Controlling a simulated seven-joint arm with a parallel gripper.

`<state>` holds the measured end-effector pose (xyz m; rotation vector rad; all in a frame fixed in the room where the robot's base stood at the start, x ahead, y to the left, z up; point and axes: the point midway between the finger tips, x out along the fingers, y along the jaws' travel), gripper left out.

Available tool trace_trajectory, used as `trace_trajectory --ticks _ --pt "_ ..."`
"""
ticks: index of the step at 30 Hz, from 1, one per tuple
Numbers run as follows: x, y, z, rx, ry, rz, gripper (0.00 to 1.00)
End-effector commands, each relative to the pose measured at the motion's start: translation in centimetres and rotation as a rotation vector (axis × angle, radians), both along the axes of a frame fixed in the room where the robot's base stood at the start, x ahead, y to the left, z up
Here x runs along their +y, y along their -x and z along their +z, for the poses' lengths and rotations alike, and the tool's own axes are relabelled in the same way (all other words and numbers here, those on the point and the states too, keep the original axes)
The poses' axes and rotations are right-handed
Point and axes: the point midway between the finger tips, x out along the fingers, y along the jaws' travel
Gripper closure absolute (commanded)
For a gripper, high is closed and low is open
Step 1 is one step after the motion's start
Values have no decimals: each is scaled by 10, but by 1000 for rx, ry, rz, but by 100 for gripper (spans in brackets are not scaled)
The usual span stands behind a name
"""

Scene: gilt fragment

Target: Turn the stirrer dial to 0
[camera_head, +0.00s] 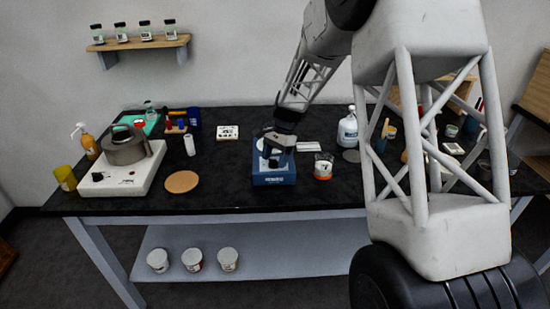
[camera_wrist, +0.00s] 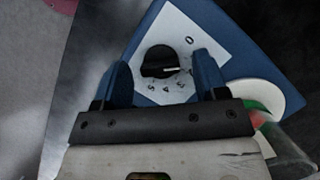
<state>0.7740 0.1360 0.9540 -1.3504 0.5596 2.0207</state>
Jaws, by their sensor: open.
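The stirrer (camera_head: 274,178) is a blue box on the black bench, near the middle in the head view. In the wrist view its white face plate (camera_wrist: 186,33) carries a black dial (camera_wrist: 160,62) with a pale pointer line. A "0" shows at the upper right of the plate and several other marks lie below the dial. The pointer is turned to the right, not toward the 0. My gripper (camera_head: 271,157) is over the stirrer; in the wrist view the gripper (camera_wrist: 164,75) has its blue fingers open, one on each side of the dial, apart from it.
A hotplate (camera_head: 122,172) with a grey pot (camera_head: 128,147) stands at the left, with a round cork mat (camera_head: 182,181) beside it. A labelled beaker (camera_head: 323,167) stands close to the stirrer's right. A large white bottle (camera_head: 348,130) is behind it. The bench front between mat and stirrer is clear.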

Motion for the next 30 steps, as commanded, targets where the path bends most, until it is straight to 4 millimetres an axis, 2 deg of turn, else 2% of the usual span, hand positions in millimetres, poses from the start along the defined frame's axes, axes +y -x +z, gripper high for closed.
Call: trace_trajectory --ticks 3,4,13,23,30 --pt "0 0 0 0 0 0 34" --pt "0 0 0 0 0 0 37" --pt "0 0 0 0 0 0 83" --pt "0 0 0 1 0 36 83" --pt "1 -1 1 0 0 152 83"
